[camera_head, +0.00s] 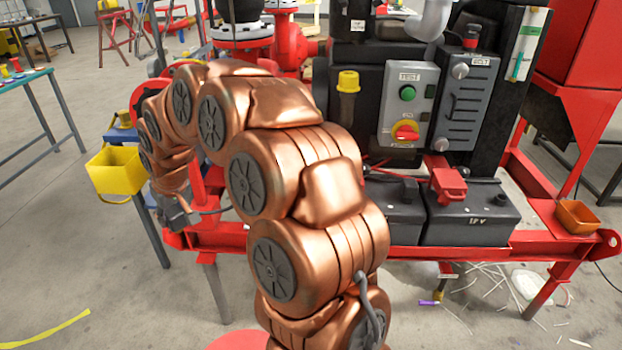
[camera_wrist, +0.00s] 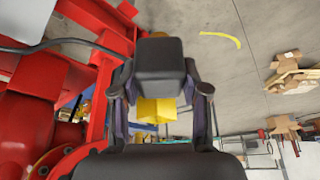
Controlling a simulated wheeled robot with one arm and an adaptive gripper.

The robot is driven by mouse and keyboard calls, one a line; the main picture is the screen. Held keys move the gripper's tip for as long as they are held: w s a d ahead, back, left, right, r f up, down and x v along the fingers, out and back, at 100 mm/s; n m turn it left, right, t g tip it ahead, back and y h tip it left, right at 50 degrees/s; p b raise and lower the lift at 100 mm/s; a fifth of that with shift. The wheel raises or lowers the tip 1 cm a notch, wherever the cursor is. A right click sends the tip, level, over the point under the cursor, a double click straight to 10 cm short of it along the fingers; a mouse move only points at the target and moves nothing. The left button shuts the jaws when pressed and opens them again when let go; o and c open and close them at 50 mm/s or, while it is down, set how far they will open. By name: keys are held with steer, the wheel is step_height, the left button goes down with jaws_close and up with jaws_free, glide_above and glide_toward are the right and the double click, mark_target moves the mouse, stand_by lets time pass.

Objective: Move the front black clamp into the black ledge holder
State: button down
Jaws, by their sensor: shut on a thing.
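My gripper (camera_wrist: 160,85) is shut on a dark, block-shaped black clamp (camera_wrist: 158,63), seen between the two fingers in the wrist view. A grey cable (camera_wrist: 45,46) runs to the clamp from the left. In the head view my gripper (camera_head: 178,212) hangs low at the left end of the red skid frame, beside it and right of the yellow bucket. The clamp is hard to tell from the gripper there, but the cable (camera_head: 212,211) shows. I cannot make out the black ledge holder in either view; my arm covers much of the frame's left side.
The yellow bucket (camera_head: 116,170) hangs at the left end; it also shows in the wrist view (camera_wrist: 157,110). Black batteries (camera_head: 470,216) sit on the red frame (camera_head: 400,258), with a red clamp (camera_head: 447,184) on the right one. An orange tray (camera_head: 577,216) is far right.

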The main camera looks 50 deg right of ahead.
steer(key=s+d+f+p, duration=0.15)
steer(key=s+d, duration=0.25)
steer(key=d, duration=0.8)
steer(key=s+d+f+m+p, duration=0.15)
steer(key=s+d, duration=0.25)
steer(key=d, duration=0.7)
steer(key=s+d+f+p, duration=0.15)
steer(key=s+d, duration=0.25)
steer(key=d, duration=0.8)
steer(key=shift+w+a+f+b, duration=0.1)
steer(key=shift+f+b, duration=0.1)
steer(key=shift+f, duration=1.25)
steer(key=shift+w+a+f+b, duration=0.1)
steer(key=shift+f+b, duration=0.1)
steer(key=shift+f, duration=1.25)
steer(key=shift+b, duration=0.8)
steer(key=shift+f+b, duration=1.1)
steer(key=shift+f, duration=0.6)
steer(key=c, duration=0.5)
jaws_free()
